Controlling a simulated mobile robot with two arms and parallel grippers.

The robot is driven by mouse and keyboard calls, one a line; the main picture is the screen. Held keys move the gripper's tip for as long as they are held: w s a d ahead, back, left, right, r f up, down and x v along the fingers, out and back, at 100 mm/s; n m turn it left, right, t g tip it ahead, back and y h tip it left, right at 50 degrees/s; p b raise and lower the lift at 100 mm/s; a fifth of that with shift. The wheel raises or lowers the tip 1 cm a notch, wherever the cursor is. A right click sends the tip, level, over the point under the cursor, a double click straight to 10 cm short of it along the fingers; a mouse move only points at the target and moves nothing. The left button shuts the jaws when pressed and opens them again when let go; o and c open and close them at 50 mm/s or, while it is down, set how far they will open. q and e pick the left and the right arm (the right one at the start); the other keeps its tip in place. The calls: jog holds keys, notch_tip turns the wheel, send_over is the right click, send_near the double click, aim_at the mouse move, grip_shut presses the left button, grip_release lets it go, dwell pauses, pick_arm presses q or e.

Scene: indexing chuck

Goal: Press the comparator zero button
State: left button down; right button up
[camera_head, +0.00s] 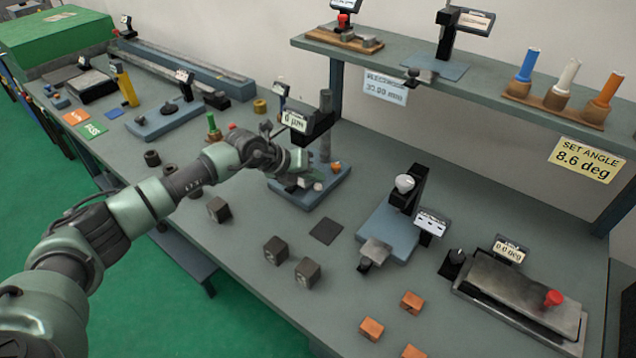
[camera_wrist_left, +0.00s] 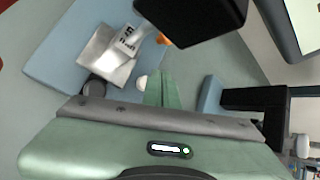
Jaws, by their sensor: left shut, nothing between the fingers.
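The comparator stands at the middle of the bench in the head view. It has a blue base (camera_head: 322,194), a dark post and head, and a small display (camera_head: 294,121) that reads about 0 µm. My left gripper (camera_head: 302,172) is over the base, its fingers shut and empty. In the left wrist view the fingers (camera_wrist_left: 160,82) are shut, close beside a small white round knob (camera_wrist_left: 142,82). A labelled metal block (camera_wrist_left: 108,55) and a small orange part (camera_wrist_left: 162,39) are also on the base. I cannot tell which part is the zero button, or whether the fingers touch anything. My right gripper is not in view.
Dark cubes (camera_head: 275,249) and copper-coloured blocks (camera_head: 371,328) lie on the front of the bench. Another blue-based gauge (camera_head: 390,234) stands to the right, with a metal sine-bar-like fixture (camera_head: 520,290) beyond it. A shelf (camera_head: 480,92) overhangs the back.

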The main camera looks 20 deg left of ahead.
aim_at(315, 187)
pick_arm(q)
notch_tip(315, 187, up, 5)
jog(key=p, duration=0.3)
jog(key=shift+p, duration=0.4)
dwell(0.4)
dwell(0.4)
